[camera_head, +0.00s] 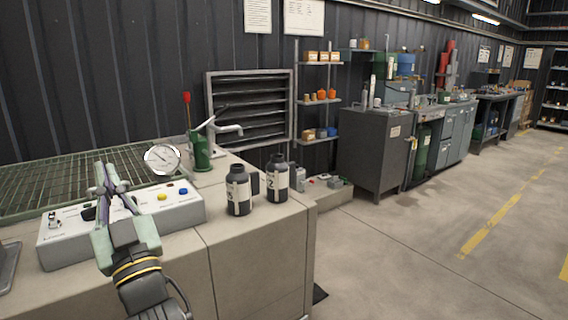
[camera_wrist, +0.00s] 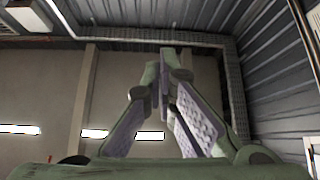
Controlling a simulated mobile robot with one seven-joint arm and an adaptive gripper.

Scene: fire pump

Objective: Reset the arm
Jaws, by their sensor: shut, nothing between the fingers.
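My gripper (camera_head: 108,182) is at the left of the head view, raised in front of the control box on the counter. Its green-grey fingers with purple pads come together at the tips, and nothing is held. In the wrist view my gripper (camera_wrist: 164,75) points up at the ceiling and wall, with its fingertips meeting. The grey control box (camera_head: 178,205) with yellow and blue buttons lies behind my gripper, which hides part of it. A round gauge (camera_head: 162,158) stands just behind the box.
Two dark bottles (camera_head: 238,190) (camera_head: 277,178) stand on the counter (camera_head: 262,224) to the right. A green hand pump (camera_head: 201,150) stands behind them. A green grating (camera_head: 60,178) covers the back left. Open floor (camera_head: 420,245) lies to the right.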

